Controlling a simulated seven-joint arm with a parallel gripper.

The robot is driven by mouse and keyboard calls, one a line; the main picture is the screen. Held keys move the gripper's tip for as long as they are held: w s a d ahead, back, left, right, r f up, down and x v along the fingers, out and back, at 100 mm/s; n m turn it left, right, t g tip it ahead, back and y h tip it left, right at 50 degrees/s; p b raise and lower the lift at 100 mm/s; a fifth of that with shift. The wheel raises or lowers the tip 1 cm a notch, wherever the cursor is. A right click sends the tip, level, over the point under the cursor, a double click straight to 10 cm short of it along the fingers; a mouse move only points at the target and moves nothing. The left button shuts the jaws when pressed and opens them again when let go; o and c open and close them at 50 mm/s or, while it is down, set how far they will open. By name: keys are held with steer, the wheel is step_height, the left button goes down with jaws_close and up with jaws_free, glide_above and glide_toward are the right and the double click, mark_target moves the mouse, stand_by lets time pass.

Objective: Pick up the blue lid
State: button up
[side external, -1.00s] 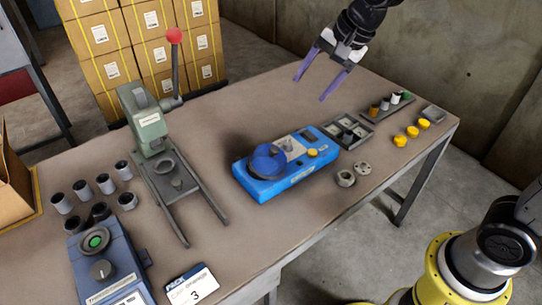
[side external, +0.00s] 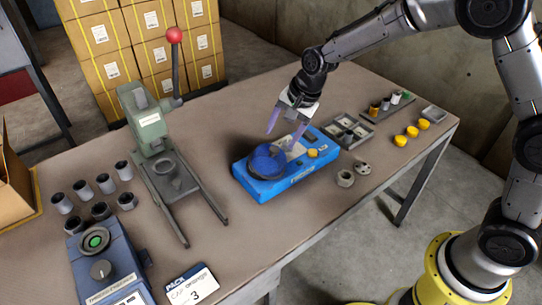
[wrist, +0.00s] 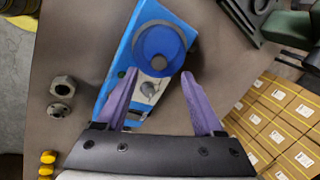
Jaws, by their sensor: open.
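The blue lid (side external: 267,161) is round and sits on the left end of a blue device (side external: 290,180) on the table. In the wrist view the lid (wrist: 150,40) shows as a blue disc with a dark round knob (wrist: 160,51) near its lower edge. My gripper (side external: 285,141) is open and empty, with purple fingers. It hangs over the device, above and a little right of the lid in the side view. In the wrist view my gripper (wrist: 158,75) has its fingertips spread on either side just below the lid, apart from it.
A green press (side external: 160,150) with a red-knobbed lever stands left of the device. A grey parts tray (side external: 348,132), metal nuts (side external: 345,178) and yellow caps (side external: 411,131) lie to the right. Bare table lies in front of the device.

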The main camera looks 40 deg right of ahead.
mark_target(275, 149)
steer(key=x, duration=0.5)
jaws_close()
stand_by(0.3)
